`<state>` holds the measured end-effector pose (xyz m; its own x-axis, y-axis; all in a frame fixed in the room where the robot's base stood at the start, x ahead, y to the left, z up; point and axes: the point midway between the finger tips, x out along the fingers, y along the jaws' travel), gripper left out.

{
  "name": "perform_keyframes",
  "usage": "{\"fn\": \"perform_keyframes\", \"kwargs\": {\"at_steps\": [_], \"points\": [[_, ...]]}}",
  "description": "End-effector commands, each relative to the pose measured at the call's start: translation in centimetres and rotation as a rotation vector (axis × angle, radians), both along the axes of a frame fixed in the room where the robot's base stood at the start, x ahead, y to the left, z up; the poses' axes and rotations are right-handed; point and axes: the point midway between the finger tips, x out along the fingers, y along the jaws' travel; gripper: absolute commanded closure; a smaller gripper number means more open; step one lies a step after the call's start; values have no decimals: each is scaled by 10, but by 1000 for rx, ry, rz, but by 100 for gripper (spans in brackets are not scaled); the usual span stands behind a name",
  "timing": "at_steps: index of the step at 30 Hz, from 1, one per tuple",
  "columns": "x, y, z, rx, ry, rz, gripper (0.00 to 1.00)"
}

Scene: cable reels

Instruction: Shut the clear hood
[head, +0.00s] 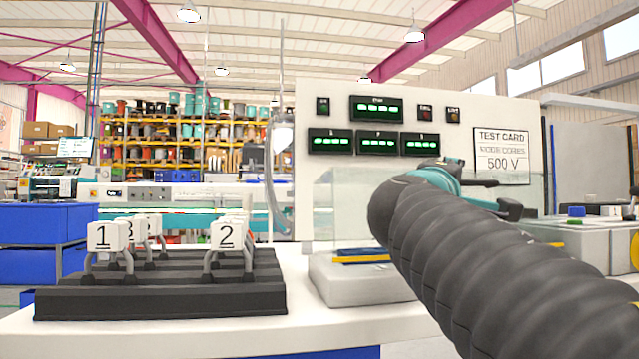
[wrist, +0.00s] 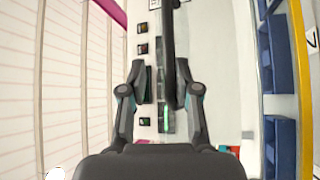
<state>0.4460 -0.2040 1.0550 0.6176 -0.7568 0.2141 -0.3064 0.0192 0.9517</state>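The clear hood (head: 350,205) shows in the head view as a see-through panel standing in front of the white test panel, behind my arm. Its lower part and hinge are hidden by my arm. My gripper (head: 505,190) is at the hood's right half, and I cannot tell in the head view whether it touches it. In the wrist view my gripper (wrist: 160,75) has its fingers apart. A dark bar (wrist: 169,45) runs lengthwise between them, nearer the right finger. I cannot tell whether it belongs to the hood or is touched.
The white test panel (head: 335,110) has green displays and a "500 V" card (head: 502,156). A grey box (head: 362,285) with blue and yellow pieces sits on the white table (head: 200,335). A black rack (head: 160,302) with numbered clamps stands at left. Blue bins (head: 40,222) are further left.

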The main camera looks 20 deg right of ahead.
Motion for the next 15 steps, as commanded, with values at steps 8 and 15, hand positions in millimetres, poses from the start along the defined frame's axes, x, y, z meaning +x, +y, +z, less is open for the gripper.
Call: {"fn": "perform_keyframes", "kwargs": {"at_steps": [8,15], "points": [[-33,36,-2,-7,-14,6,77],[-48,54,-9,-5,-11,1,77]]}}
